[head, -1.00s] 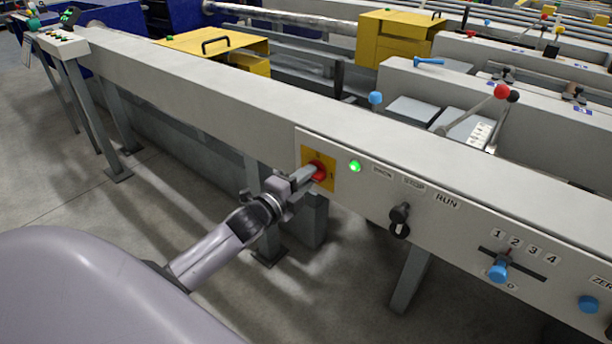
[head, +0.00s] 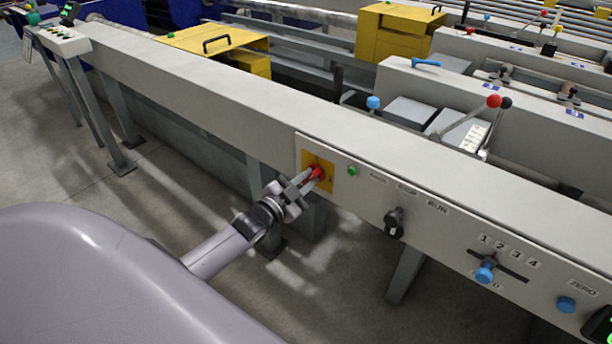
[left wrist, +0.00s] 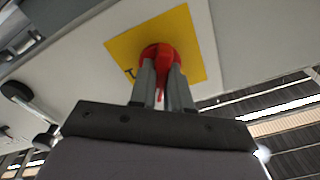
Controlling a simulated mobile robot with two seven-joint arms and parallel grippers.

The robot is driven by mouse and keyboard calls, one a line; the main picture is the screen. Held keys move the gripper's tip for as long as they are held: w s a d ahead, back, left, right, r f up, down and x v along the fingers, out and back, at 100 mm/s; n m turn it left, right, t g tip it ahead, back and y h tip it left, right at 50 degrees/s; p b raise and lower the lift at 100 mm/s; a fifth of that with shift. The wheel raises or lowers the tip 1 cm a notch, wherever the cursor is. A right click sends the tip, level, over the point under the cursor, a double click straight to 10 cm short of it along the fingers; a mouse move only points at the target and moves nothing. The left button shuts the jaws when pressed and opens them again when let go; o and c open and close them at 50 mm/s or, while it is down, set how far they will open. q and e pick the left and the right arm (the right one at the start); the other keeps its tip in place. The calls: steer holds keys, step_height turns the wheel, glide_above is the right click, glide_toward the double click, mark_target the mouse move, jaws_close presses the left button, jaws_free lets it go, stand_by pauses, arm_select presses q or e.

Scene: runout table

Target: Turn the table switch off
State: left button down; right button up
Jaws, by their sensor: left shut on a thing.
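The table switch (head: 318,172) is a red rotary knob on a yellow plate (head: 328,185), on the front face of the long grey table. My left gripper (head: 309,178) comes in from the lower left and is shut on the knob. In the left wrist view the two fingers (left wrist: 162,78) sit on both sides of the red knob's grip (left wrist: 159,52), in front of the yellow plate (left wrist: 192,30). The fingers partly hide the knob. A green lamp (head: 352,171) right of the plate looks dull and unlit. My right gripper is not in view.
Right of the lamp on the same panel are a black selector (head: 394,222) by the RUN label, a blue-knobbed slider (head: 485,272) with numbered positions, and a blue ZERO button (head: 566,305). A table leg (head: 406,275) stands below. Bare floor lies in front.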

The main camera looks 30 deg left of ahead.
mark_target(307, 180)
arm_select(q)
steer(key=n, duration=0.1)
steer(key=n+p, duration=0.1)
steer(key=n, duration=0.1)
steer(key=shift+w+r+n, duration=0.1)
steer(key=shift+r+n, duration=0.1)
steer(key=shift+n, duration=0.1)
steer(key=shift+n+p, duration=0.3)
steer(key=shift+n, duration=1.3)
steer(key=c, duration=1.1)
jaws_free()
steer(key=shift+f, duration=0.1)
steer(key=s, duration=0.3)
steer(key=s+p, duration=0.1)
steer(key=s, duration=0.1)
steer(key=shift+s+a, duration=0.25)
steer(key=shift+s, duration=0.8)
